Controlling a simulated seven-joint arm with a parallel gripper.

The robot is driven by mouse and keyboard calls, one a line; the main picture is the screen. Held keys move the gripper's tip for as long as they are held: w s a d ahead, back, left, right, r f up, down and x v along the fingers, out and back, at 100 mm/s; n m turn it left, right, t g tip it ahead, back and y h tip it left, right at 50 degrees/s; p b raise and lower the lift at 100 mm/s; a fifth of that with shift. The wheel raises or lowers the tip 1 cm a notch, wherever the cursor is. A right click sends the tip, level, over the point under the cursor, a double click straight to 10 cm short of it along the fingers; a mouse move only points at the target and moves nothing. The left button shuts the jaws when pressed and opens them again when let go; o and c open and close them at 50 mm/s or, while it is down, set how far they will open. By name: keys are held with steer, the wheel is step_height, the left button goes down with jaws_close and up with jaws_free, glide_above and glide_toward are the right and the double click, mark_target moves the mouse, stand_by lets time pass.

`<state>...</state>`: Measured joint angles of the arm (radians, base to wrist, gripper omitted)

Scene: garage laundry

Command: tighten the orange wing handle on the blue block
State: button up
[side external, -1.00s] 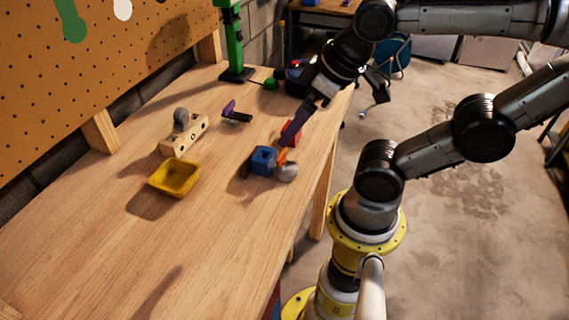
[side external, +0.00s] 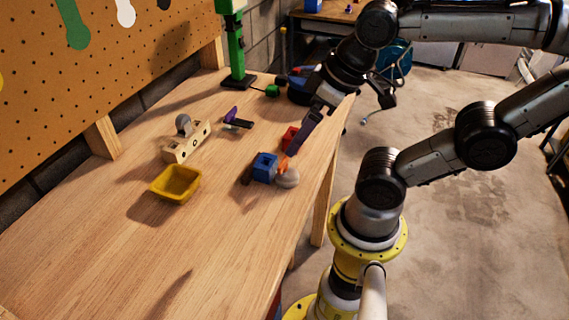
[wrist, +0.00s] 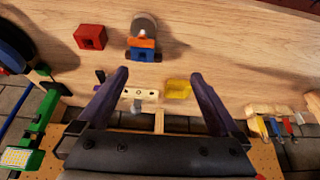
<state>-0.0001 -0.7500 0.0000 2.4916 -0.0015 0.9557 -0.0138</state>
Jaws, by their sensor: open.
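The blue block (side external: 263,168) lies on the wooden bench near its right edge; it also shows in the wrist view (wrist: 145,54). The orange wing handle (side external: 284,162) sits against the block's side, between it and a grey rounded part (side external: 287,179). In the wrist view the handle (wrist: 142,43) is a short orange bar next to the block.
A yellow tray (side external: 164,191), a light wooden block with holes (side external: 186,144) and a purple-handled tool (side external: 236,121) lie further left. A green stand (side external: 234,50) is at the back. The front bench is clear.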

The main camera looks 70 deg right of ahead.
step_height(320, 180, up, 3)
steer(key=g, duration=0.2)
steer(key=r+g, duration=0.1)
steer(key=g, duration=0.5)
glide_above(283, 160)
steer(key=w+a, duration=0.1)
steer(key=w, duration=0.2)
step_height(283, 160, down, 3)
steer(key=w+d+g, duration=0.1)
steer(key=w+g, duration=0.1)
steer(key=w, duration=0.1)
steer(key=x, duration=1.3)
steer(key=shift+f, duration=0.3)
steer(key=shift+t, duration=0.3)
steer(key=c, duration=1.4)
